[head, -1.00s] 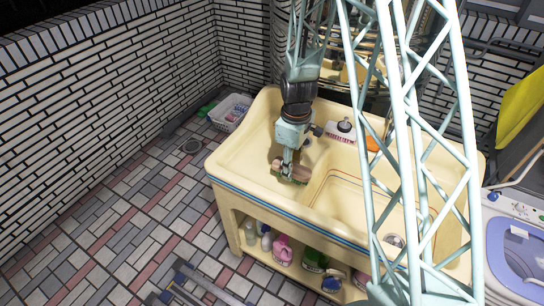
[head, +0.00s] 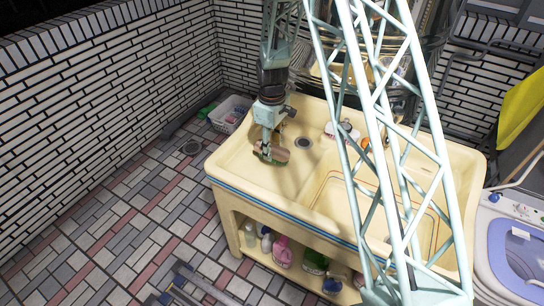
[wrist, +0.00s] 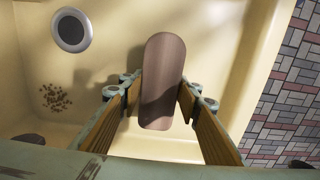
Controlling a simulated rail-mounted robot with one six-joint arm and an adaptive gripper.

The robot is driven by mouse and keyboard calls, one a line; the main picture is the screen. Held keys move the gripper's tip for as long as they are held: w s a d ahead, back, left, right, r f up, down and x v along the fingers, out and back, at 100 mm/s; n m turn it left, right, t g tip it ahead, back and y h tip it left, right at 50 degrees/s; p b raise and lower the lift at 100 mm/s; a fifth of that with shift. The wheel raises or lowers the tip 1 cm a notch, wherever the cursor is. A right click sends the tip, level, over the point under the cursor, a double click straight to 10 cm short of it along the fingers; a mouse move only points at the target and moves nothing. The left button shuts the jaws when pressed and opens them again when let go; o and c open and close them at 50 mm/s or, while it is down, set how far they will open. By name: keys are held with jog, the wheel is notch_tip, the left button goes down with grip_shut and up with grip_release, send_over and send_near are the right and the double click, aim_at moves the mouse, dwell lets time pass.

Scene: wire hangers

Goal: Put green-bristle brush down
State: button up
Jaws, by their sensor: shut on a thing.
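The brush (head: 276,155) has a brown wooden back, and green bristles show along its lower edge in the head view. My gripper (head: 268,147) is shut on it, over the left basin of the cream sink (head: 232,160). In the wrist view the brush's rounded wooden back (wrist: 163,60) sits between the two fingers of my gripper (wrist: 160,98), with its long end pointing away. The bristles are hidden below it there. I cannot tell whether the brush touches the basin floor.
A round drain (head: 302,143) lies right of the brush, and a cluster of small brown spots (wrist: 55,98) marks the basin. A white bottle (head: 346,130) stands at the sink's back. Several bottles (head: 282,250) fill the shelf below. The front of the left basin is clear.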

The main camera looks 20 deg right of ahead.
dwell(0.3)
jog(key=shift+f+b, duration=0.3)
jog(key=shift+f, duration=1.45)
jog(key=shift+f, duration=0.15)
jog(key=o, duration=0.9)
notch_tip(320, 180, up, 11)
jog(key=shift+r+p, duration=0.1)
jog(key=shift+p, duration=0.65)
jog(key=shift+r, duration=0.55)
